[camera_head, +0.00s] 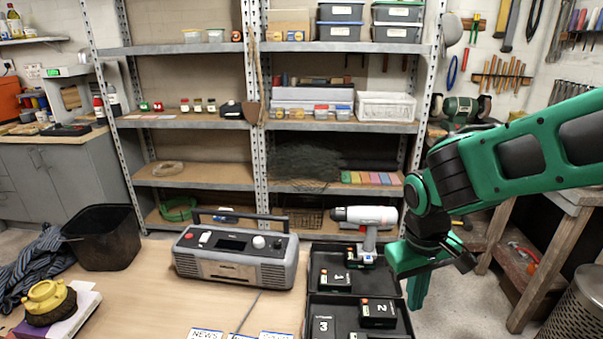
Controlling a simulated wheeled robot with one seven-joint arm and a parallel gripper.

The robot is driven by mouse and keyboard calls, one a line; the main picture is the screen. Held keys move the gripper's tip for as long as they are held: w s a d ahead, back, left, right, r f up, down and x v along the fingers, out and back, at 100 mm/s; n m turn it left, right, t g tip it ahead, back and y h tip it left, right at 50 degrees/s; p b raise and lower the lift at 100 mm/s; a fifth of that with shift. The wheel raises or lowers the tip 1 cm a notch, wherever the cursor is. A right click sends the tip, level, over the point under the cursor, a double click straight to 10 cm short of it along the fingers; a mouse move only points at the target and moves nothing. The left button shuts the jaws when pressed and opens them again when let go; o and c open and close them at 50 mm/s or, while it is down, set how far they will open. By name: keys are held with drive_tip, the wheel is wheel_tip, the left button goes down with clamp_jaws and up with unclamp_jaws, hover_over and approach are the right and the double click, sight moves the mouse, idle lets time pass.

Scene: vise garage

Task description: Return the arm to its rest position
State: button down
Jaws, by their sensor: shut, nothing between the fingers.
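My green and black arm (505,160) reaches in from the right edge of the head view. My gripper (417,290) hangs at its end, fingers pointing down, just right of the black case on the bench. The fingers are shut with nothing visible between them. The gripper is close to the case's right edge in the picture; I cannot tell whether they touch.
A black case (313,285) holds numbered batteries; a drill (366,228) stands at its back. A grey radio (236,254), a black bin (104,238) and a yellow-capped item (46,300) are on the left. Metal shelves (190,124) stand behind. A workbench (560,198) is right.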

drive_tip(key=s+d+r+m, duration=0.2)
drive_tip(key=s+d+m, duration=0.2)
drive_tip(key=s+d, duration=0.3)
drive_tip(key=s+d+r+m+y, duration=0.1)
drive_tip(key=s+d+r+m, duration=0.2)
drive_tip(key=s+d+m, duration=0.2)
drive_tip(key=s+d, duration=0.3)
drive_tip(key=d, duration=0.3)
drive_tip(key=shift+w+f, duration=0.2)
drive_tip(key=shift+w, duration=0.35)
